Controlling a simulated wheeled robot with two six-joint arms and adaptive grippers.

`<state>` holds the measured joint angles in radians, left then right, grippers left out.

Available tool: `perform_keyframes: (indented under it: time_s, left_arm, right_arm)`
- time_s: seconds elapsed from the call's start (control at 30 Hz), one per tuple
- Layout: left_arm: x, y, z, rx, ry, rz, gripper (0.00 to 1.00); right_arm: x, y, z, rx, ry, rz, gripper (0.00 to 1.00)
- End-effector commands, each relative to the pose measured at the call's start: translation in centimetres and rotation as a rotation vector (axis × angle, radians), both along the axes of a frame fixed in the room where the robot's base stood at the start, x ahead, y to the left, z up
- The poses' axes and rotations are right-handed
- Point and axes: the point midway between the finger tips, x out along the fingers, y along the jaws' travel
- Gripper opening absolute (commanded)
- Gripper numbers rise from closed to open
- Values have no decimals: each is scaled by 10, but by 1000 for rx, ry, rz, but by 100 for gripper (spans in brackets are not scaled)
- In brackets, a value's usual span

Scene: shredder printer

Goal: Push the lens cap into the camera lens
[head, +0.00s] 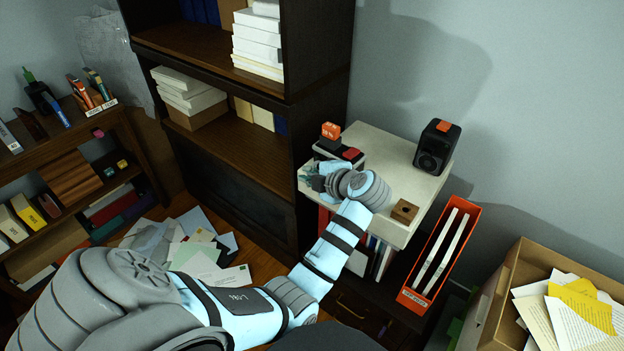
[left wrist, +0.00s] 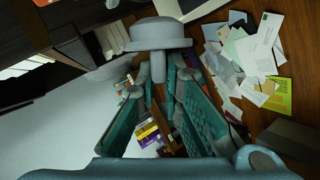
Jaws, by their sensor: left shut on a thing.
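My left gripper (head: 315,181) is at the left edge of a pale cabinet top (head: 388,152). In the left wrist view its teal fingers (left wrist: 160,75) close in on the stem of a grey, mushroom-shaped piece (left wrist: 158,35), which looks like the lens cap. In the head view that piece is too small to tell apart from the gripper. A black box (head: 437,147) with a round, lens-like front and an orange top stands at the cabinet's back right, apart from the gripper. I cannot tell for sure whether it is the camera. My right gripper is not in view.
An orange block (head: 331,130) and a red-topped item (head: 351,154) stand behind the gripper. A small brown box (head: 404,211) lies near the cabinet's right front. An orange file holder (head: 440,250) stands to the right. A dark bookcase (head: 293,130) rises at left.

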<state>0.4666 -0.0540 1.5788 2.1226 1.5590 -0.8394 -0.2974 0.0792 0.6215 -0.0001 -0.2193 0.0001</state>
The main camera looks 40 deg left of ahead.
Motion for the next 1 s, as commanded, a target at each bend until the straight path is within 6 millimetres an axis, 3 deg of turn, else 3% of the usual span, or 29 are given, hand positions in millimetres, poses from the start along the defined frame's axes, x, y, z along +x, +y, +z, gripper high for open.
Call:
perform_keyframes:
  time_s: [0.1,0.2,0.47,0.6,1.0]
  left_arm:
    - [-9,-5,-27,-21,-135,51,0]
    - [-12,-6,-35,-24,-180,70,0]
    - [-12,-6,-35,-28,-196,79,0]
    - [-13,-8,-37,-87,-335,158,0]
    - [5,-8,-35,-83,-324,152,0]
  right_arm:
    - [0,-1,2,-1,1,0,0]
    - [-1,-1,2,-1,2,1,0]
    - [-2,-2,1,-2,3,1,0]
    - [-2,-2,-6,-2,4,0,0]
    - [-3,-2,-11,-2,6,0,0]
